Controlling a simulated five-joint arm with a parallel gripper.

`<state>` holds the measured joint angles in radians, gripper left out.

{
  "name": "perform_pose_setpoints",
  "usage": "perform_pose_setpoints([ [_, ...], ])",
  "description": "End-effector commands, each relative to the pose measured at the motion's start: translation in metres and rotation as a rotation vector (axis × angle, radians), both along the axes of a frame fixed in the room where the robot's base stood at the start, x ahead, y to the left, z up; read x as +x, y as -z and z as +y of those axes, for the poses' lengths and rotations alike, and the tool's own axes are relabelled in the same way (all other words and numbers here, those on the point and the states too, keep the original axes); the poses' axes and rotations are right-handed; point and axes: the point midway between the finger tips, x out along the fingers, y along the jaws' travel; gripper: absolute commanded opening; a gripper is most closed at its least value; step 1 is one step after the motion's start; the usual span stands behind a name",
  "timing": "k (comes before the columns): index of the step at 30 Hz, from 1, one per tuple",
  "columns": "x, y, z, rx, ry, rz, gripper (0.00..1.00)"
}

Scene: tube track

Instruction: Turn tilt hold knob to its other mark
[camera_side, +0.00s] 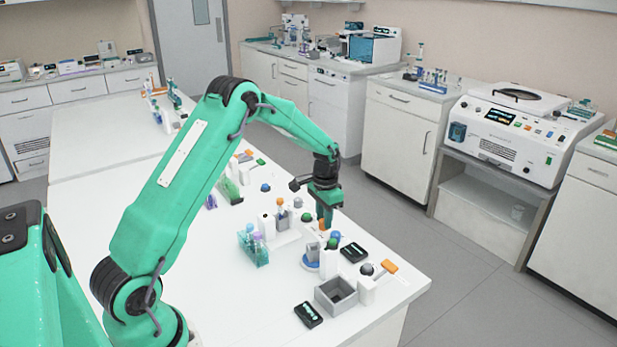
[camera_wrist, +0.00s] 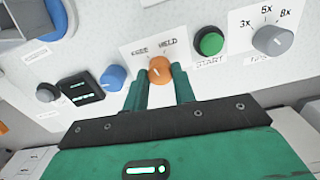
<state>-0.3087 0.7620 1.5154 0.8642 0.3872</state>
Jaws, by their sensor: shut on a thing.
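The tilt hold knob (camera_wrist: 160,68) is a round orange knob on a white panel in the wrist view. Printed marks that read like FREE and HELD stand above it, to its upper left and upper right. A short pale pointer line shows on its face, but which mark it points at is hard to tell. My gripper (camera_wrist: 160,80) has its two green fingers on either side of the knob, shut on it. In the side view my gripper (camera_side: 326,220) reaches down to the small devices on the bench, and the knob is too small there to make out surely.
In the wrist view a green START button (camera_wrist: 208,41) and a grey dial (camera_wrist: 272,38) marked 3x, 5x, 8x are to the right. A blue knob (camera_wrist: 113,77) and a black display (camera_wrist: 78,88) are to the left. A grey open box (camera_side: 336,296) stands near the bench's front.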

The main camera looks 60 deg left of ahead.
Motion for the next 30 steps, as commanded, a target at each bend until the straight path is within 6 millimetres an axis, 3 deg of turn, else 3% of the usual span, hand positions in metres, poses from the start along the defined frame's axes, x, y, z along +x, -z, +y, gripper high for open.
perform_pose_setpoints([
  [13, 0.0000, -0.0011, -0.0001, 0.000, -0.303, 0.000, 0.04],
  [30, 0.0001, -0.0013, 0.0000, 0.000, -0.357, 0.000, 0.04],
])
